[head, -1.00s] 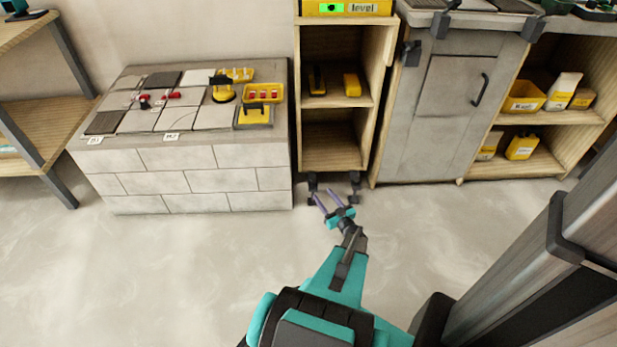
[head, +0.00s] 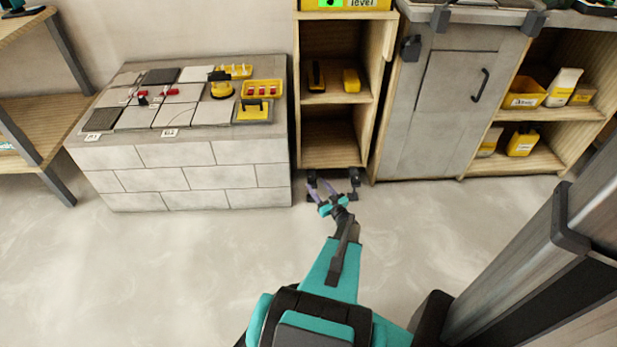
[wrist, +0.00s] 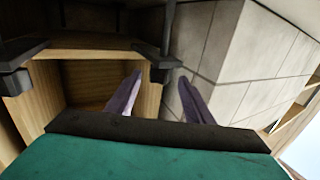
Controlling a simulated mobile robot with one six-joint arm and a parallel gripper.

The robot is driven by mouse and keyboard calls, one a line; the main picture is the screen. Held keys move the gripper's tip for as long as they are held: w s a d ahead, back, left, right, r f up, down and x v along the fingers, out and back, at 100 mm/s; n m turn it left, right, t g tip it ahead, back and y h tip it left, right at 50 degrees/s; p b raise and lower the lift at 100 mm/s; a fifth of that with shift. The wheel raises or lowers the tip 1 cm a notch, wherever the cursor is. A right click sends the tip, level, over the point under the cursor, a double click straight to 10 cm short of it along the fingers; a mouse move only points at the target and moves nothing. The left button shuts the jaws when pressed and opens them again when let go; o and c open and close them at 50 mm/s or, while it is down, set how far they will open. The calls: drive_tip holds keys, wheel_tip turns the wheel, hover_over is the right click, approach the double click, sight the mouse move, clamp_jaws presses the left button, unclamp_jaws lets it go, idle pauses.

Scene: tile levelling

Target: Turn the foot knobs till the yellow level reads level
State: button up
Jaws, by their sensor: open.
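The yellow level (head: 345,4) lies on top of the narrow wooden cabinet (head: 333,159). It is cut by the top edge of the head view, with part of a green display showing; its reading cannot be made out. The cabinet stands on black feet, including a left one (head: 312,178) and a right one (head: 354,177). My gripper (head: 322,186) is open and empty, low before the left foot. In the wrist view, my gripper's two purple fingers (wrist: 158,82) appear on either side of that left foot (wrist: 160,67); contact cannot be told.
A block-built bench (head: 178,177) with tiles and tools stands close left of the cabinet. A grey door cabinet (head: 430,130) stands close on the right. The floor (head: 150,270) in front is clear.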

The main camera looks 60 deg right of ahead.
sight(308, 175)
drive_tip(key=b+x, duration=0.1)
drive_tip(key=x, duration=0.7)
drive_tip(key=shift+w+d+b, duration=0.2)
drive_tip(key=shift+b, duration=0.2)
drive_tip(key=c, duration=1)
drive_tip(key=shift+c, duration=0.2)
drive_tip(key=shift+r+p, duration=0.1)
drive_tip(key=shift+p, duration=0.45)
drive_tip(key=shift+y, duration=0.3)
drive_tip(key=o, duration=1)
drive_tip(key=shift+o, duration=0.2)
drive_tip(key=shift+a, duration=0.1)
